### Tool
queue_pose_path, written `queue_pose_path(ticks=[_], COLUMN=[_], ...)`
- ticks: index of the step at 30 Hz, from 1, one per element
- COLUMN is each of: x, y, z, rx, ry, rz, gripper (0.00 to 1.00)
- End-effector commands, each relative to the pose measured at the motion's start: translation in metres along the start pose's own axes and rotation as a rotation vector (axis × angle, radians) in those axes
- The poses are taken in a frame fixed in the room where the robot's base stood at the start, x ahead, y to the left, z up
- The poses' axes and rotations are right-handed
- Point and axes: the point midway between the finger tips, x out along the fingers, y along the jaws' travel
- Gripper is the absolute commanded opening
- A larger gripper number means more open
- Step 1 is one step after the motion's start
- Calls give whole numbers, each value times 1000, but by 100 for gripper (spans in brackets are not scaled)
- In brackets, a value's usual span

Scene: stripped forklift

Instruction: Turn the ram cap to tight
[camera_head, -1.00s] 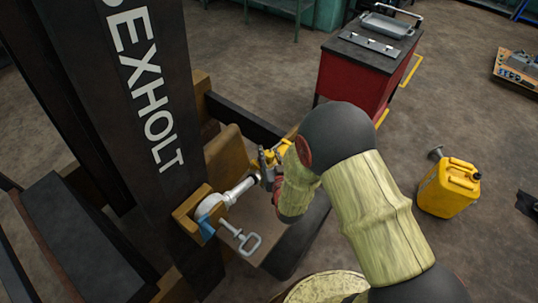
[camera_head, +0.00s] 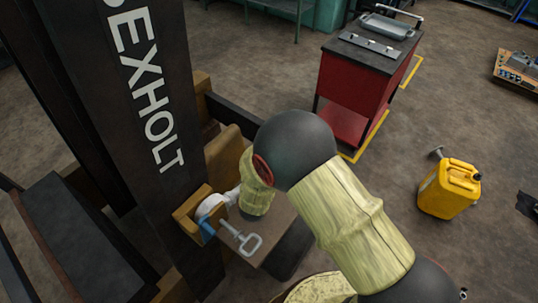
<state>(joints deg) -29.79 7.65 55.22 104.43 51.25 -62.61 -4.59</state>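A pale silver rounded fitting (camera_head: 210,207) sits in a tan bracket (camera_head: 187,213) on the dark lettered mast (camera_head: 150,110). Only a short stub of the silver rod (camera_head: 232,196) shows to the right of it; the rest is behind my arm. I cannot tell which part is the ram cap. A grey pin with a loop handle (camera_head: 250,243) sticks out below the fitting, beside a small blue piece (camera_head: 206,230). My gripper is hidden behind my yellow-sleeved wrist, which covers the right end of the rod. Whether it touches anything there does not show.
A red cart (camera_head: 357,85) with a grey tray on top stands at the back. A yellow jerrycan (camera_head: 449,188) stands on the floor at the right. A tan block (camera_head: 228,150) lies close behind my wrist. The floor between cart and jerrycan is clear.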

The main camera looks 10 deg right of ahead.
Motion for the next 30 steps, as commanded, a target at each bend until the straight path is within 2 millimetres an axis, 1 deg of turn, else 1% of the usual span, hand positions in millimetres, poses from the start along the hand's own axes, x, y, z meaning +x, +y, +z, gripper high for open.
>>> queue_pose_path(ticks=[8,9,18,27,30], x=[0,0,0,0,-6], y=[0,0,0,0,-1], z=[-1,-2,-1,-1,-1], rx=[1,1,1,1,0], ry=[3,3,2,1,1], rz=[0,0,0,-1,-2], gripper=[6,33,50,50,50])
